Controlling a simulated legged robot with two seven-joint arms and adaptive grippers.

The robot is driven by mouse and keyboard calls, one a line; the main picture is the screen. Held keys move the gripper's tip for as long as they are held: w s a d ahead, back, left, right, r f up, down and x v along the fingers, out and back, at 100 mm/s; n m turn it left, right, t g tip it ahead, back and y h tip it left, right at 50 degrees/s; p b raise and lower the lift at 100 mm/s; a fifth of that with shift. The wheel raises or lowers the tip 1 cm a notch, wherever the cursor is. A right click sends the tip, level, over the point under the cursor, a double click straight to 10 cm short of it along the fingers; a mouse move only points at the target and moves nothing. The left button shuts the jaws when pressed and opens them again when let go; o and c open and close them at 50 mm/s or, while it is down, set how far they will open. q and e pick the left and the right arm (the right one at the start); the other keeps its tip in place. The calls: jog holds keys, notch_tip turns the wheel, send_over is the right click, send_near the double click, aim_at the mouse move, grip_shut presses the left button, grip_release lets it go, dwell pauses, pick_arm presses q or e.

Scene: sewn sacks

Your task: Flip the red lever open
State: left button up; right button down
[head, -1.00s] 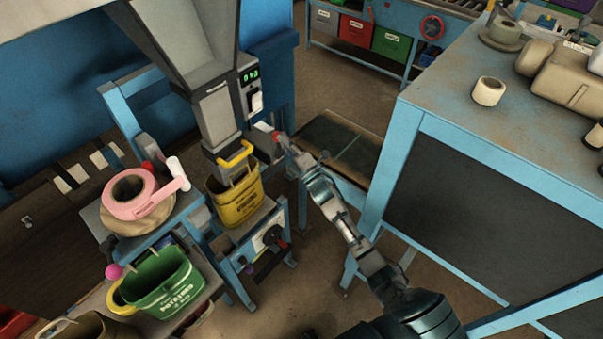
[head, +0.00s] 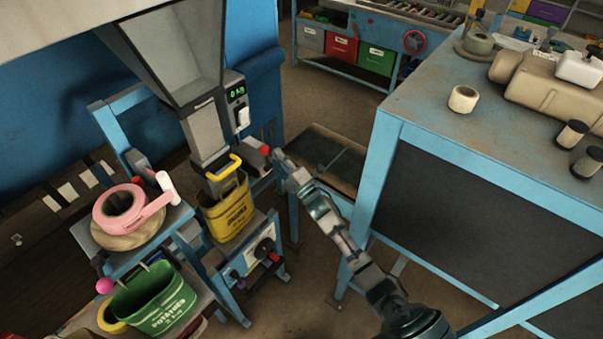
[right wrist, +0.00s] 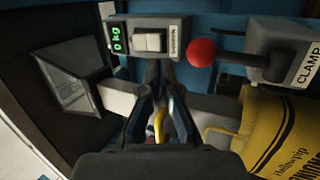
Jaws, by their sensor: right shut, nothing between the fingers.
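The red lever shows as a red ball knob (head: 265,150) beside the chute's lower end, just left of my right gripper (head: 279,157). In the right wrist view the red knob (right wrist: 201,52) sits on a grey block labelled CLAMP (right wrist: 272,50). My right gripper (right wrist: 160,105) is shut and empty, pointing at the chute front. The knob lies to the right of its fingers in that view, and I see no grip on it. A yellow sack (head: 227,208) hangs under the chute. My left gripper is not in view.
A scale display with a white switch (right wrist: 150,40) is above the fingers in the wrist view. A pink tape roll (head: 119,207) and a green sack (head: 155,302) are at left. A blue-framed table (head: 430,105) stands close on the right of my right arm.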

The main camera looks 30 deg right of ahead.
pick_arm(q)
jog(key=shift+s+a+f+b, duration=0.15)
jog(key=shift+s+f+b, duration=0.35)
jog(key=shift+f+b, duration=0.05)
pick_arm(e)
jog(key=s+d+r, duration=0.1)
jog(key=s+r, duration=0.2)
jog(key=s, duration=0.6)
jog(key=shift+s+d+r, duration=0.2)
jog(key=shift+d, duration=0.15)
